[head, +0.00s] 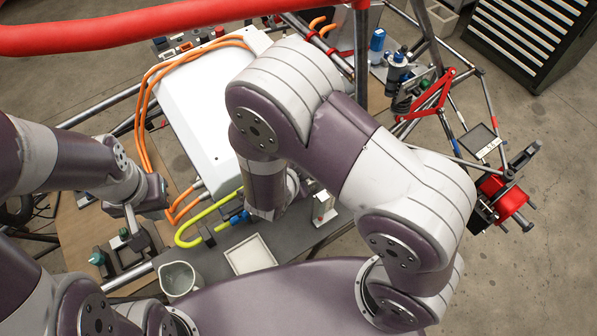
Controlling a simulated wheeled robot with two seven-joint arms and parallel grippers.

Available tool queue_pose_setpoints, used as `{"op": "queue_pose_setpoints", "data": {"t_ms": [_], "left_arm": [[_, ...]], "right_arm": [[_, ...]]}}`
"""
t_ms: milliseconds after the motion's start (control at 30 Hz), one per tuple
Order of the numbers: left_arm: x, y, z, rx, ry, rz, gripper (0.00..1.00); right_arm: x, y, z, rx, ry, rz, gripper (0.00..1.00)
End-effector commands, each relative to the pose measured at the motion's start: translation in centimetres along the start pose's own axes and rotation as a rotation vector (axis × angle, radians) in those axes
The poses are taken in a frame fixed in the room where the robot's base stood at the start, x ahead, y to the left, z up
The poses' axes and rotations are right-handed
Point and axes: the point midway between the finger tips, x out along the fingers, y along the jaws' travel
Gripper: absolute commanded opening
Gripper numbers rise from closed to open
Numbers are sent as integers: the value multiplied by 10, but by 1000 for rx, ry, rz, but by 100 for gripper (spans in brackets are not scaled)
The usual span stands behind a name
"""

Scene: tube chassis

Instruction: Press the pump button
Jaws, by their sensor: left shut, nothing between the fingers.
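No part in view can be told for certain as the pump button. A small dark device with a green top (125,234) sits on the bench at the left, and a teal-green knob (97,257) is to its left. My left gripper (133,222) is shut and empty, pointing down close beside the green-topped device; I cannot tell whether they touch. My right arm arches across the middle and its wrist points down over the bench. Its fingers are hidden behind the wrist.
A white box (200,105) with orange cables (143,125) lies in the tube frame. A yellow hose (190,238), a white tray (250,254), a clear beaker (178,279) and a small white stand (324,207) are near the front. A red tube (180,20) crosses the top.

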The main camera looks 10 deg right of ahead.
Motion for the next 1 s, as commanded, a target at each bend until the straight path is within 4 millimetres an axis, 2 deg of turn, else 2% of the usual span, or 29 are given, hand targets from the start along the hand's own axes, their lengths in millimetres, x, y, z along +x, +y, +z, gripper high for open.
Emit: {"op": "queue_pose_setpoints", "data": {"t_ms": [767,1000], "left_arm": [[5,0,0,0,0,0,0],[-5,0,-1,0,0,0,0]], "right_arm": [[5,3,3,0,0,0,0],[-2,-2,-2,0,0,0,0]]}}
